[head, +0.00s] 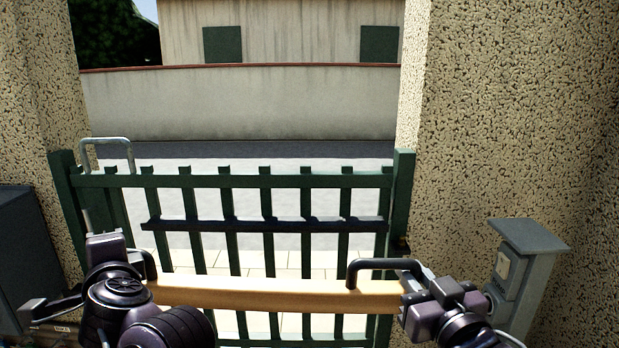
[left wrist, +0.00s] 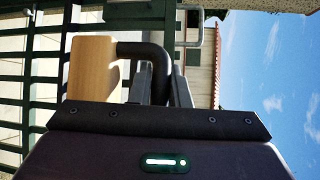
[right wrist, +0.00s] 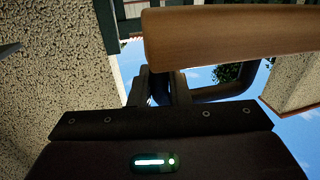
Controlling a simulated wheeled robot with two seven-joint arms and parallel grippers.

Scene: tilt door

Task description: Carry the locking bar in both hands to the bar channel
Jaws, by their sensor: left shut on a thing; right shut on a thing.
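The locking bar (head: 250,294) is a long light-wood beam with a black handle near each end. It is held level in front of the green gate (head: 250,180). The dark bar channel (head: 265,225) runs across the gate slats, higher in the head view than the bar. My left gripper (head: 140,262) is shut on the left handle, which shows in the left wrist view (left wrist: 150,52). My right gripper (head: 418,280) is shut on the right handle (head: 385,264). The bar's wood also shows in the right wrist view (right wrist: 230,30). The bar appears apart from the channel.
Pebbled pillars (head: 500,110) flank the gate on both sides. A grey post box (head: 525,260) stands at right, close to my right arm. A dark cabinet (head: 25,250) is at left. A grey metal loop (head: 107,142) rises at the gate's left end.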

